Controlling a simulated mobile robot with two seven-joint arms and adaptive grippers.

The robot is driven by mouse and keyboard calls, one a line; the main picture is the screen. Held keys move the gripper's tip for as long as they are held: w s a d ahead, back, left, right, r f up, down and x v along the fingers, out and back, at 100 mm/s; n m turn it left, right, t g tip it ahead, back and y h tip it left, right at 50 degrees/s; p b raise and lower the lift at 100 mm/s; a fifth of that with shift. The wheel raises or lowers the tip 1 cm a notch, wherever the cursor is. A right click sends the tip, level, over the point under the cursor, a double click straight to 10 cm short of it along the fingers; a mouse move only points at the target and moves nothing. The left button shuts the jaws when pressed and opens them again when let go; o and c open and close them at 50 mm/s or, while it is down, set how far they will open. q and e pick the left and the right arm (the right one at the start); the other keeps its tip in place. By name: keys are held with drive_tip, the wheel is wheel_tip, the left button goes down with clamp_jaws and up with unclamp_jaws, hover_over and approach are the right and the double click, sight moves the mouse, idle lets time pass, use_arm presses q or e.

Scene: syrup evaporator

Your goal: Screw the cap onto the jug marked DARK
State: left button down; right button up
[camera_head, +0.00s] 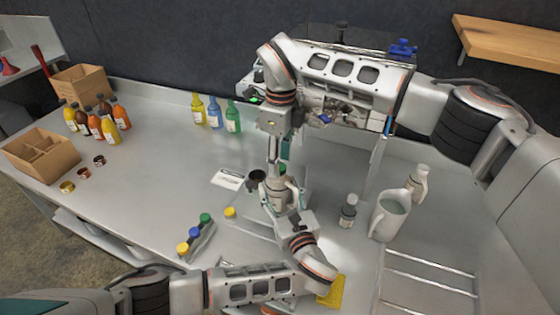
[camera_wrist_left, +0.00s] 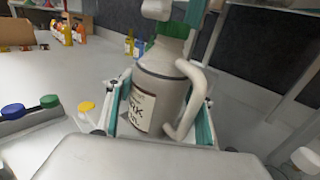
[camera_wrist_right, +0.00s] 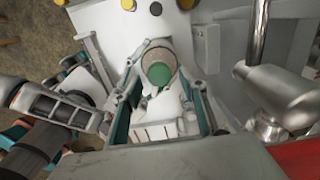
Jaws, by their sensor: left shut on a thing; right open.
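A grey jug (camera_wrist_left: 160,88) with a white handle stands upright; the letters RK show on its partly hidden label. My left gripper (camera_wrist_left: 160,100) is shut around the jug's body. A green cap (camera_wrist_left: 172,29) sits at the jug's mouth; how far it is threaded cannot be told. The cap shows from above in the right wrist view (camera_wrist_right: 161,74). My right gripper (camera_wrist_right: 161,88) is open, pointing down over the jug top, with its fingers either side of the cap. In the head view the two grippers largely hide the jug (camera_head: 275,188).
A rack with several coloured caps (camera_head: 194,232) and a loose yellow cap (camera_head: 230,212) lie left of the jug. A pitcher (camera_head: 388,219), small bottle (camera_head: 348,212) and another jug (camera_head: 418,180) stand right. Coloured bottles (camera_head: 214,113) stand behind.

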drive_tip(key=shift+r, duration=1.85)
